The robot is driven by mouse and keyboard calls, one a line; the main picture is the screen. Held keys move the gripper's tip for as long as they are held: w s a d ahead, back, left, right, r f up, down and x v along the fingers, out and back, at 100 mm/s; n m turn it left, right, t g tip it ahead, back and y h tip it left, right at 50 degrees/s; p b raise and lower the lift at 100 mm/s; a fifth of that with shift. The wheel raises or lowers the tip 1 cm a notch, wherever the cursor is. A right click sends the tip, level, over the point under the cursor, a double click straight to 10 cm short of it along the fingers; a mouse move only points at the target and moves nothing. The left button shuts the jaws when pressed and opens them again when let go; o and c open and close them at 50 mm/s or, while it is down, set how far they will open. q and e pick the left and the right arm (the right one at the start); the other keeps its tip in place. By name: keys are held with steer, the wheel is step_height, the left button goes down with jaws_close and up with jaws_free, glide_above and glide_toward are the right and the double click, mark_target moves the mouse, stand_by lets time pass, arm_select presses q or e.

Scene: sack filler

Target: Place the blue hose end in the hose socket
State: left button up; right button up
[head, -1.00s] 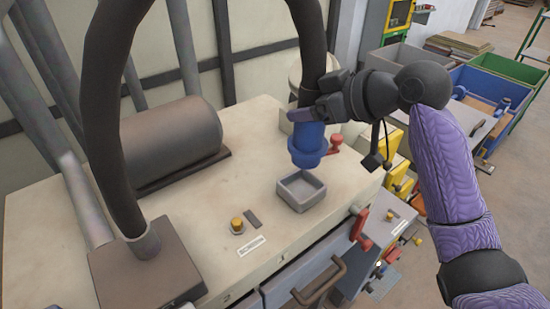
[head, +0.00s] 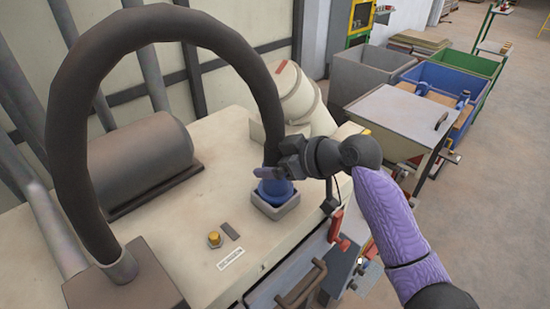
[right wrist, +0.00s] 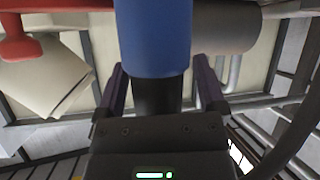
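The blue hose end (head: 275,190) is at the tip of the thick dark hose (head: 160,20), which arches up from a brown box on the machine. It points down and sits within the square grey rim of the hose socket (head: 276,212). How deep it sits is hidden. My right gripper (head: 268,173) is at the top of the blue hose end. In the right wrist view, its two fingertips (right wrist: 159,62) lie against both sides of the blue hose end (right wrist: 154,35). My left gripper is not in view.
A yellow button (head: 214,239) and a small grey plate are on the beige machine top (head: 190,225), left of the socket. A dark cylinder (head: 140,160) lies behind. A red-handled lever (head: 335,227) is at the right edge. Bins (head: 370,72) stand beyond.

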steer(key=shift+o, duration=0.3)
steer(key=shift+d+r, duration=0.15)
steer(key=shift+r, duration=0.1)
steer(key=b+v, duration=0.1)
steer(key=v, duration=1)
steer(key=shift+s+d+r, duration=0.15)
steer(key=shift+s+d, duration=0.05)
steer(key=shift+s, duration=0.1)
steer(key=shift+c, duration=0.3)
